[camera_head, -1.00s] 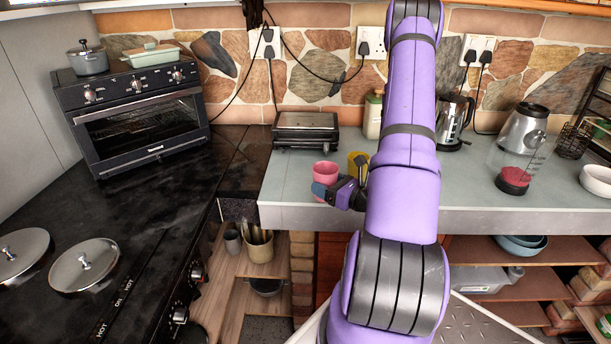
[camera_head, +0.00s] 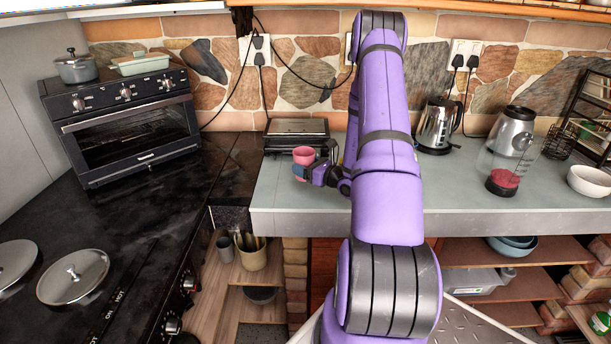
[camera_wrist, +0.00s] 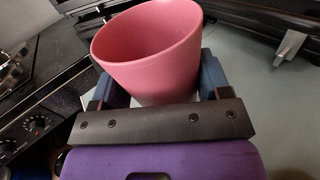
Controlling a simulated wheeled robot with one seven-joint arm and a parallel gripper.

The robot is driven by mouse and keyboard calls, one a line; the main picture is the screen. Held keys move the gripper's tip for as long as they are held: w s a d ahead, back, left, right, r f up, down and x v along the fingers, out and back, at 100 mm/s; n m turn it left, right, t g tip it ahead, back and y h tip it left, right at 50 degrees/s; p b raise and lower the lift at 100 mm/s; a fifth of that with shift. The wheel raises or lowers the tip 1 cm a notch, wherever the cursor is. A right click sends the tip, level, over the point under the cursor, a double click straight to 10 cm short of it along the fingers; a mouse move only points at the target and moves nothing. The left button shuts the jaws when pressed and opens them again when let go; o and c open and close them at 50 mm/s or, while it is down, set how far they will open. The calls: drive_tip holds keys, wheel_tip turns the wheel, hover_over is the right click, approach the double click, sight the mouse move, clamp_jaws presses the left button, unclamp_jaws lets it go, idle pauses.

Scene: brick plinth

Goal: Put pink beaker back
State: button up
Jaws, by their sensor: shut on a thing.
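The pink beaker (camera_head: 303,155) is held upright or nearly so at the left part of the grey counter (camera_head: 275,208), in front of the black grill. My gripper (camera_head: 312,174) is shut on the pink beaker. In the wrist view the beaker (camera_wrist: 150,55) sits between the two blue fingers of my gripper (camera_wrist: 158,88), with its open rim facing up and looking empty. Whether its base touches the counter cannot be told.
A black grill (camera_head: 296,132) stands behind the beaker against the stone wall. A kettle (camera_head: 437,125), a blender jug (camera_head: 508,150) and a white bowl (camera_head: 590,181) stand to the right. A dark hob with metal lids (camera_head: 73,277) and an oven (camera_head: 125,122) are at left.

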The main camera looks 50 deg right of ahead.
drive_tip(key=shift+f, duration=1.75)
drive_tip(key=shift+f, duration=0.1)
drive_tip(key=o, duration=0.7)
